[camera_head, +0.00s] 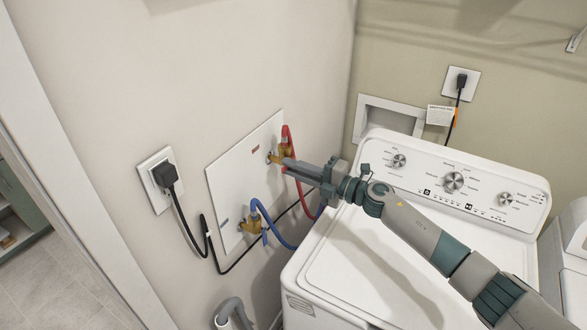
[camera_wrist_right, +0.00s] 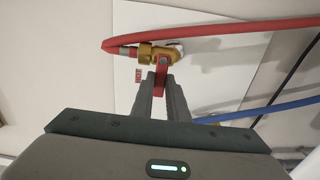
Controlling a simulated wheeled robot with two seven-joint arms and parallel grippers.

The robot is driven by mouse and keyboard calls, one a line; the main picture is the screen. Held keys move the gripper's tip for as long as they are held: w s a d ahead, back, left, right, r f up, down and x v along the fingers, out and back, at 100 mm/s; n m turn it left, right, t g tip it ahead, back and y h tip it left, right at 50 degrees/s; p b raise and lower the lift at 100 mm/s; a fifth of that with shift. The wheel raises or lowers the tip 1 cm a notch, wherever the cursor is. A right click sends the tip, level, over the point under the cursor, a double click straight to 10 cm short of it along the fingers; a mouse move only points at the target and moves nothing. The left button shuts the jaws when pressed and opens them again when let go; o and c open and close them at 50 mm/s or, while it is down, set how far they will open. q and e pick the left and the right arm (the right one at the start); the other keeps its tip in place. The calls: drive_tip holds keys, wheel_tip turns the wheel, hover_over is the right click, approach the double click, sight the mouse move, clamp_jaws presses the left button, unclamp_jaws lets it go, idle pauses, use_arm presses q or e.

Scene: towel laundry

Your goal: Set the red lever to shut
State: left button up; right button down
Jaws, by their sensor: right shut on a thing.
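The red lever (camera_wrist_right: 162,72) sits on a brass valve (camera_wrist_right: 158,50) that has a red hose (camera_wrist_right: 230,32). In the right wrist view the lever hangs down from the valve, between my right gripper's (camera_wrist_right: 162,82) fingertips, and the gripper is shut on it. In the head view my right gripper (camera_head: 288,163) reaches left to the upper brass valve (camera_head: 274,157) on the white wall plate (camera_head: 228,180) and hides most of the lever. My left gripper is not in view.
A lower brass valve (camera_head: 250,225) with a blue hose (camera_head: 281,238) is on the same plate. A white washing machine (camera_head: 335,270) stands under my right arm. A black plug (camera_head: 164,175) with a hanging cord is at left.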

drive_tip(key=c, duration=1.7)
unclamp_jaws()
drive_tip(key=shift+d, duration=0.15)
drive_tip(key=shift+b+v, duration=3.6)
drive_tip(key=shift+v, duration=5.05)
drive_tip(key=shift+s+f, duration=0.1)
